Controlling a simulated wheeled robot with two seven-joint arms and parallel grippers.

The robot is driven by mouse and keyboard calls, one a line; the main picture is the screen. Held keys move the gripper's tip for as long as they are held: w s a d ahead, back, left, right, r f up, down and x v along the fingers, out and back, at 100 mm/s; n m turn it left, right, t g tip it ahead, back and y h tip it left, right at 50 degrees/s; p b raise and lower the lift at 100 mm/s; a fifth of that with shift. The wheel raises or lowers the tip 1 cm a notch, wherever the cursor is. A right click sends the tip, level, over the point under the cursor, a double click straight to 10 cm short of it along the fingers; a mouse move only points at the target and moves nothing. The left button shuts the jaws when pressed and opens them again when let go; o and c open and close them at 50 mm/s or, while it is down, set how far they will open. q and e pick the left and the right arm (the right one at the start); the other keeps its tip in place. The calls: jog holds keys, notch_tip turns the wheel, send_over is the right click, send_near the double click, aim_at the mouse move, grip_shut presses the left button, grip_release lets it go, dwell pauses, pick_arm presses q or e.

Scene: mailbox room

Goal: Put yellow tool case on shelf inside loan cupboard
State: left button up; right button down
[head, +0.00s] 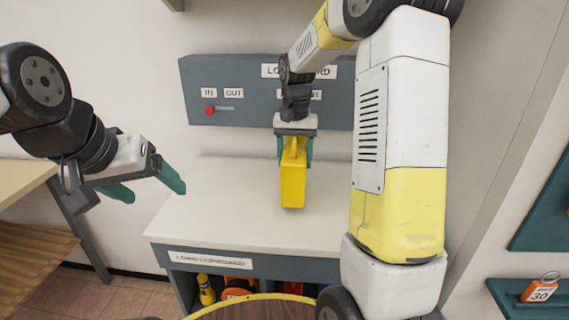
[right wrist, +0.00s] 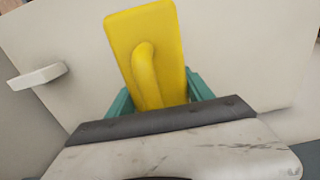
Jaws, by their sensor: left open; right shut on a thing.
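The yellow tool case (head: 293,185) hangs from my right gripper (head: 295,150) above the white top of the loan cupboard (head: 215,190). In the right wrist view the case (right wrist: 155,50) and its handle sit between the teal fingers of the right gripper (right wrist: 160,98), which is shut on it. I cannot tell whether the case touches the top. My left gripper (head: 150,190) is open and empty at the left.
Inside the cupboard front show a yellow item (head: 206,289) and an orange item (head: 238,288). A grey panel with a red knob (head: 209,110) stands behind the top. A wooden bench (head: 25,185) is at left; teal wall shelves (head: 545,215) are at right.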

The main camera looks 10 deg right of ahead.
jog(key=shift+w+f, duration=0.15)
jog(key=shift+f, duration=0.7)
jog(key=shift+w+f, duration=0.1)
jog(key=shift+f, duration=0.75)
jog(key=shift+f, duration=0.15)
jog(key=shift+c, duration=2)
grip_release()
